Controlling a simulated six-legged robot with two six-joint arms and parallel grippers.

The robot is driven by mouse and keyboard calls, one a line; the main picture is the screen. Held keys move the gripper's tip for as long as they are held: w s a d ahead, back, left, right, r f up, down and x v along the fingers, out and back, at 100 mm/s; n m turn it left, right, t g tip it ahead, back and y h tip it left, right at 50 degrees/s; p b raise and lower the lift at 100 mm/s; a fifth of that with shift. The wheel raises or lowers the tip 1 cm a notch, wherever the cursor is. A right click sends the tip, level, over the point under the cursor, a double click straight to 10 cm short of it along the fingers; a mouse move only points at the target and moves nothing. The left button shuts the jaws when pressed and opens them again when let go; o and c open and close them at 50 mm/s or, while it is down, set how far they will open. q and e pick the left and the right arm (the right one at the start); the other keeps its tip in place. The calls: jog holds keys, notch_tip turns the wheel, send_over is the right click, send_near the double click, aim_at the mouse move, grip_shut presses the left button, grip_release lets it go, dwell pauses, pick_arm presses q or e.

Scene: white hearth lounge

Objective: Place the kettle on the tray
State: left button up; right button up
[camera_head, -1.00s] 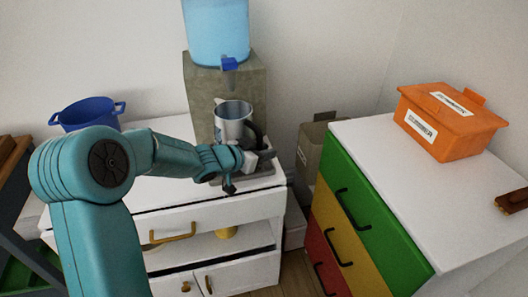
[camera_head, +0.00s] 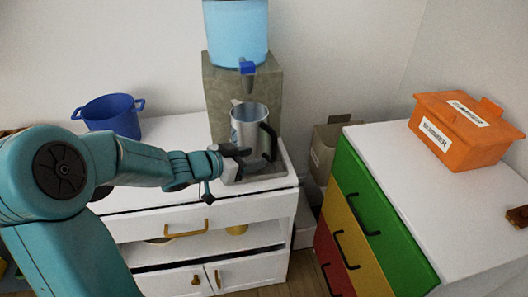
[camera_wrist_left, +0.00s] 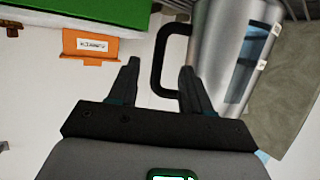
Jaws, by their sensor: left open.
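The silver kettle (camera_head: 248,125) with a black handle stands upright under the blue-tapped dispenser. Its handle (camera_wrist_left: 158,62) faces my left gripper in the wrist view, and its metal body (camera_wrist_left: 222,45) is beside it. A flat grey tray (camera_head: 266,172) shows at the kettle's foot on the white cabinet; my gripper partly hides where the kettle meets it. My left gripper (camera_head: 246,158) is open, in front of the kettle's lower part. In the wrist view the handle appears between its fingertips (camera_wrist_left: 160,68), not gripped. My right gripper is out of view.
The water dispenser (camera_head: 218,92) stands close behind the kettle. A blue pot (camera_head: 112,116) is on the cabinet top at left. An orange box (camera_head: 462,132) sits on the colored drawer unit at right. The unit's front top is mostly clear.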

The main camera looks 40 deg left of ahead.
pick_arm(q)
jog(key=s+d+f+n+g+h, duration=0.1)
jog(key=s+d+f+n+g, duration=0.15)
jog(key=d+f, duration=0.7)
jog(key=s+d+f+n+g, duration=0.1)
jog(key=d+f+g, duration=0.4)
jog(key=f, duration=0.8)
jog(key=s+d+f+g, duration=0.2)
jog(key=s+d+f, duration=0.3)
jog(key=s, duration=0.3)
jog(key=s+d+f+g, duration=0.3)
jog(key=s+d+f, duration=0.2)
jog(key=s, duration=0.3)
jog(key=shift+d+f+n, duration=0.25)
jog(key=shift+d+n, duration=0.2)
jog(key=shift+d, duration=0.1)
jog(key=shift+g, duration=0.25)
